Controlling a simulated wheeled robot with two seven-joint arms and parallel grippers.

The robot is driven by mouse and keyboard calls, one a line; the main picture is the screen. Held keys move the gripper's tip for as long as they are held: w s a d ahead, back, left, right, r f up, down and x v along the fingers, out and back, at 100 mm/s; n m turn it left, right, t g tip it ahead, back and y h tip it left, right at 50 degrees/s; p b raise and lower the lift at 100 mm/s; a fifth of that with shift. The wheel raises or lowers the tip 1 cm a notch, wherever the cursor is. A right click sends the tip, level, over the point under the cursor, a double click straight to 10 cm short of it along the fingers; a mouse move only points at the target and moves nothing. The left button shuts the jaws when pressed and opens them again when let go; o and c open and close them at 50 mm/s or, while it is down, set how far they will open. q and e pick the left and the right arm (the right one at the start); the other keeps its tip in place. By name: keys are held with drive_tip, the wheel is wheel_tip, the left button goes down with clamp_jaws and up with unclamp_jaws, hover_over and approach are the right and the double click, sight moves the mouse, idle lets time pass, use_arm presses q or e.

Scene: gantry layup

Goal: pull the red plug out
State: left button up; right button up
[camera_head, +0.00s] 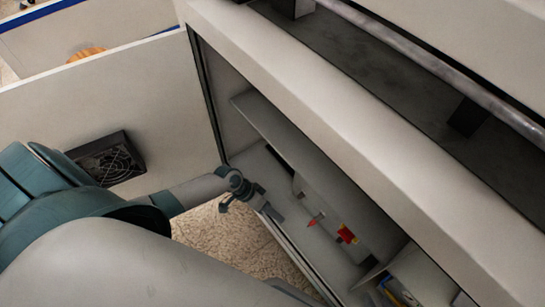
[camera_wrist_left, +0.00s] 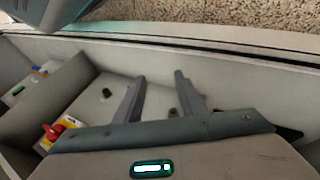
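Two small red things sit inside the long open compartment. One is a pointed red piece (camera_head: 315,219). The other is a red piece with yellow (camera_head: 346,234), further right. A red knob on a yellow patch (camera_wrist_left: 52,132) shows at the lower left in the left wrist view. I cannot tell for sure which is the red plug. My left gripper (camera_head: 250,205) is at the compartment's near-left end, apart from the red pieces. Its two fingers (camera_wrist_left: 160,78) stand apart with nothing held between them. My right gripper is not in view.
The compartment's front wall (camera_wrist_left: 230,65) runs beside my left gripper. A wide pale beam (camera_head: 320,85) overhangs the compartment. A dark fan box (camera_head: 110,160) is on the left panel. Blue and yellow items (camera_head: 395,290) lie in a bay at lower right.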

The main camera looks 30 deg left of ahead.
sight(311, 222)
use_arm(q)
drive_tip(key=w+d, duration=0.1)
drive_tip(key=d, duration=0.2)
drive_tip(key=w+d, duration=0.1)
drive_tip(key=d, duration=0.3)
drive_tip(key=w+d, duration=0.2)
drive_tip(key=d, duration=0.2)
drive_tip(key=shift+w+d+f, duration=0.1)
drive_tip(key=shift+d+f, duration=0.25)
drive_tip(key=shift+f, duration=0.15)
clamp_jaws()
